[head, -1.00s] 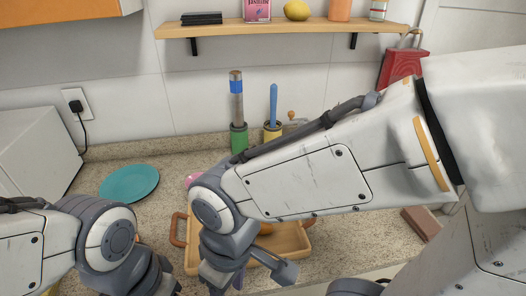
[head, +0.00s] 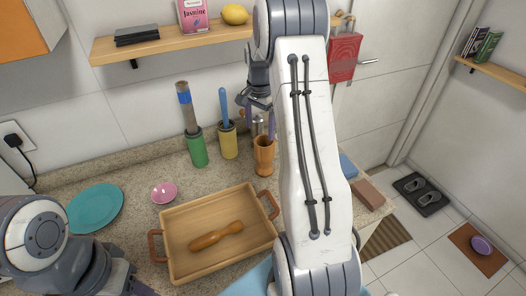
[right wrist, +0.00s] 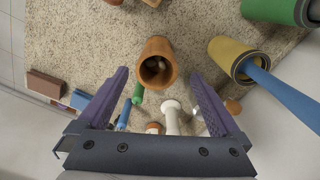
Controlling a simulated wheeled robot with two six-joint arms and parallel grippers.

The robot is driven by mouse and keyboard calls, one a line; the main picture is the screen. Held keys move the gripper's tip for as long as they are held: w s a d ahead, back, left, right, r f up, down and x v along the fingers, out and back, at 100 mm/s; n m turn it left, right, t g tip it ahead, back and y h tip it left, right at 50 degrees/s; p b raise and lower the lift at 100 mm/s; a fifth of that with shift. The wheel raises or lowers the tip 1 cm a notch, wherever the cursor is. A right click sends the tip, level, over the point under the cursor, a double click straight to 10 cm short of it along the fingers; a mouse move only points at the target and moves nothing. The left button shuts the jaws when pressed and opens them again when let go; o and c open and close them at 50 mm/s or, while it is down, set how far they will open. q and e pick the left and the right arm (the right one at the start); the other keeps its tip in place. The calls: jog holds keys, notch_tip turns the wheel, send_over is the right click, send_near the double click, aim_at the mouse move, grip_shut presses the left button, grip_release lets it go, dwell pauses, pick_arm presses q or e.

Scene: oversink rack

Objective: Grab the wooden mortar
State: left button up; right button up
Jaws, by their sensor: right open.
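The wooden mortar (head: 264,156) is a brown cup standing upright on the speckled counter, behind the tray's right corner. In the right wrist view the mortar (right wrist: 157,64) shows its dark open mouth between and just beyond the purple fingertips. My right gripper (head: 259,114) is open and empty, above the mortar in the head view; I see no contact. In the right wrist view its two fingers (right wrist: 159,76) are spread wide. My left gripper is mostly cut off at the lower left, so its jaws cannot be read.
A wooden tray (head: 173,214) with a wooden pestle-like piece (head: 215,236) lies in front. A green holder (head: 197,150) and a yellow holder (head: 229,142) stand left of the mortar. A pink bowl (head: 164,193) and teal plate (head: 96,208) are farther left. A shelf (head: 160,40) hangs above.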

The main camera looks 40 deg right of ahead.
aim_at(265, 140)
jog(key=shift+m, duration=0.3)
jog(key=f, duration=0.1)
jog(key=d+f+p, duration=0.1)
jog(key=f, duration=0.3)
jog(key=shift+s+d, duration=0.15)
jog(key=shift+d, duration=0.1)
jog(key=shift+f+p, duration=0.65)
notch_tip(265, 140, down, 4)
jog(key=shift+d+r+p, duration=0.15)
jog(key=shift+r+p, duration=0.1)
jog(key=shift+p, duration=0.7)
jog(key=shift+w+f, duration=0.2)
jog(key=shift+f, duration=0.25)
jog(key=c, duration=1.5)
grip_shut()
jog(key=shift+r, duration=0.15)
